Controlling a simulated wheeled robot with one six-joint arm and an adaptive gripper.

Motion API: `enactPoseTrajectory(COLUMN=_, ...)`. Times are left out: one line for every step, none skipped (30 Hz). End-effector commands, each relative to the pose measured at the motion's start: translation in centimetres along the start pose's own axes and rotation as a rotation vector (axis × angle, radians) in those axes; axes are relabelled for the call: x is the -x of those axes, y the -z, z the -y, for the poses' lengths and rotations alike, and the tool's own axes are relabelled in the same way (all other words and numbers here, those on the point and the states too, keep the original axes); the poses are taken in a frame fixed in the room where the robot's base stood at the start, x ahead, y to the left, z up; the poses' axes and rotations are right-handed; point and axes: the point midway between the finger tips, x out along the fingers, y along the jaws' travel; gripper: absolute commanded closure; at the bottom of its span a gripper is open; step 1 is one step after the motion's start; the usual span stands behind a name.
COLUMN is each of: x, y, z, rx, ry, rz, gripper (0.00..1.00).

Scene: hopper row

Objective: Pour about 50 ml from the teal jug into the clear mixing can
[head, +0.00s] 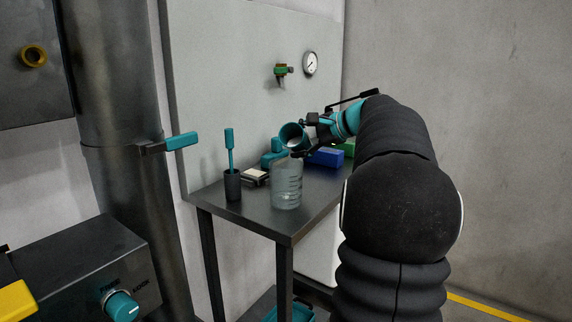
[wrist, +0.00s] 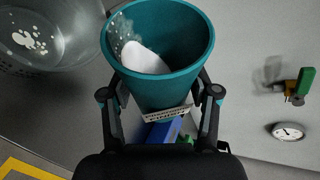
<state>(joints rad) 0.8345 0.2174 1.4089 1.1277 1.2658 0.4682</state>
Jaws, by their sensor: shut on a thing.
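The teal jug (wrist: 150,75) is held in my gripper (wrist: 160,105), whose fingers close on both its sides in the wrist view. White content shows inside the jug. In the head view the jug (head: 291,136) is tilted, its mouth above and close to the top of the clear mixing can (head: 287,188). The can stands upright on the metal table and bears graduation marks. In the wrist view the can (wrist: 50,50) is at the upper left, with small white patches on its bottom. No falling stream is clear. My gripper (head: 305,137) is partly hidden in the head view.
The metal table (head: 290,225) also bears a dark cup (head: 233,186) with a teal-handled tool, a small pale-topped block (head: 255,176) and a blue box (head: 326,157). A gauge (head: 310,63) and a green-handled valve (head: 281,71) are on the wall panel behind.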

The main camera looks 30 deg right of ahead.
Motion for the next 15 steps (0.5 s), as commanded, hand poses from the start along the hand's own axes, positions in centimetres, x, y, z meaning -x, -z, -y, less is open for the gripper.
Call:
enactPoseTrajectory(x=0.01, y=-0.04, z=0.00, rx=0.013, ry=0.006, rz=-0.005, gripper=0.80)
enactPoseTrajectory(x=0.01, y=-0.04, z=0.00, rx=0.020, ry=0.009, rz=-0.007, gripper=0.80)
enactPoseTrajectory(x=0.00, y=-0.02, z=-0.01, rx=0.029, ry=0.013, rz=-0.011, gripper=0.80)
enactPoseTrajectory(x=-0.01, y=-0.02, z=-0.03, rx=0.034, ry=0.015, rz=-0.012, gripper=0.80)
enactPoseTrajectory(x=-0.05, y=0.01, z=-0.10, rx=0.040, ry=0.017, rz=-0.014, gripper=0.80)
enactPoseTrajectory(x=-0.06, y=0.01, z=-0.11, rx=0.047, ry=0.020, rz=-0.016, gripper=0.80)
enactPoseTrajectory(x=-0.04, y=0.00, z=-0.08, rx=0.051, ry=0.022, rz=-0.018, gripper=0.80)
enactPoseTrajectory(x=-0.03, y=-0.01, z=-0.05, rx=0.055, ry=0.024, rz=-0.019, gripper=0.80)
enactPoseTrajectory(x=-0.01, y=-0.03, z=-0.02, rx=0.061, ry=0.026, rz=-0.021, gripper=0.80)
enactPoseTrajectory(x=0.01, y=-0.05, z=0.03, rx=0.064, ry=0.027, rz=-0.022, gripper=0.80)
enactPoseTrajectory(x=0.03, y=-0.06, z=0.06, rx=0.067, ry=0.028, rz=-0.023, gripper=0.80)
enactPoseTrajectory(x=0.05, y=-0.08, z=0.10, rx=0.071, ry=0.030, rz=-0.025, gripper=0.80)
enactPoseTrajectory(x=0.06, y=-0.09, z=0.11, rx=0.075, ry=0.032, rz=-0.026, gripper=0.80)
enactPoseTrajectory(x=0.07, y=-0.10, z=0.13, rx=0.079, ry=0.033, rz=-0.027, gripper=0.80)
enactPoseTrajectory(x=0.09, y=-0.12, z=0.15, rx=0.085, ry=0.035, rz=-0.029, gripper=0.80)
